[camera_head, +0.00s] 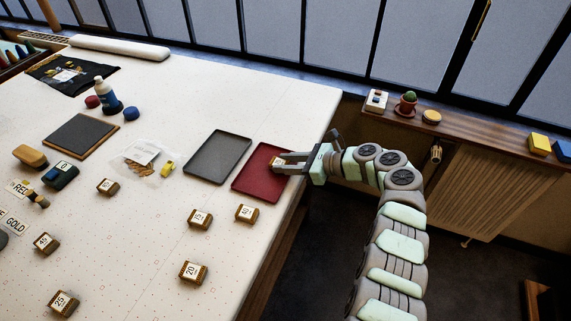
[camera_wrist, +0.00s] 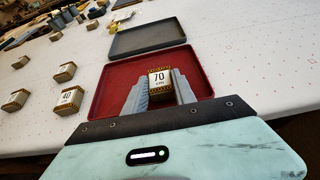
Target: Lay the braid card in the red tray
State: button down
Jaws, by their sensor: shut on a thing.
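The braid card (camera_wrist: 159,78), a small brown block with a white label reading 70, is between the fingers of my gripper (camera_wrist: 160,90) in the wrist view. In the head view my gripper (camera_head: 279,161) reaches in from the right over the red tray (camera_head: 256,184), with the card (camera_head: 276,161) at its fingertips. The gripper is shut on the card. The red tray also shows in the wrist view (camera_wrist: 106,88), around and behind the card. I cannot tell whether the card touches the tray floor. My fingers hide part of the tray.
A grey tray (camera_head: 218,157) lies just left of the red one. Several other numbered cards stand on the white table, including 40 (camera_head: 246,213) and 20 (camera_head: 193,272). A clear bag (camera_head: 146,157) and a dark board (camera_head: 81,136) lie farther left. The table edge is close right.

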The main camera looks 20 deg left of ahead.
jog(key=shift+f, duration=0.15)
jog(key=c, duration=1)
grip_release()
